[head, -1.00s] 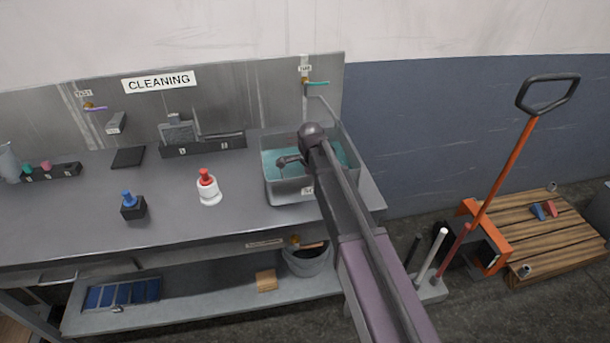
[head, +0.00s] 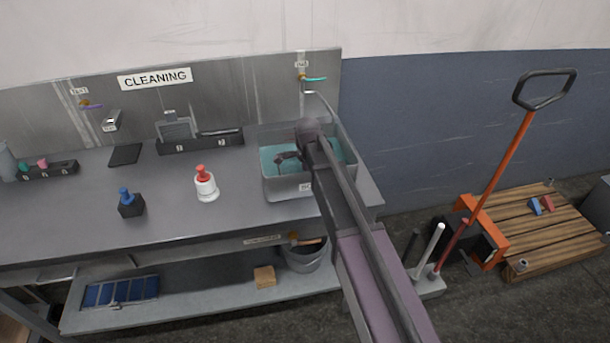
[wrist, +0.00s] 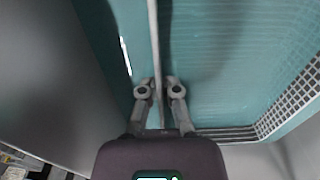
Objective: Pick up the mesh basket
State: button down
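A grey metal tank (head: 290,188) with teal liquid sits at the right end of the bench. My gripper (head: 283,160) points down inside the tank's opening. In the wrist view, the mesh basket (wrist: 291,97) shows as a grid wall at the right and lies in the teal liquid. A thin pale bar (wrist: 154,40), which looks like the basket's handle, runs up the middle of the picture. My gripper's fingers (wrist: 159,84) stand on both sides of this bar, parted, with a small gap visible at the right finger. My arm hides part of the tank in the head view.
A red-topped white bottle (head: 206,186) and a blue-topped dark bottle (head: 130,204) stand on the bench left of the tank. A tap with a teal handle (head: 314,79) is on the wall behind. A bucket (head: 304,259) is on the lower shelf.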

jog(key=shift+r, duration=0.15)
notch_tip(320, 180, up, 10)
jog(key=p, duration=1)
dwell(0.6)
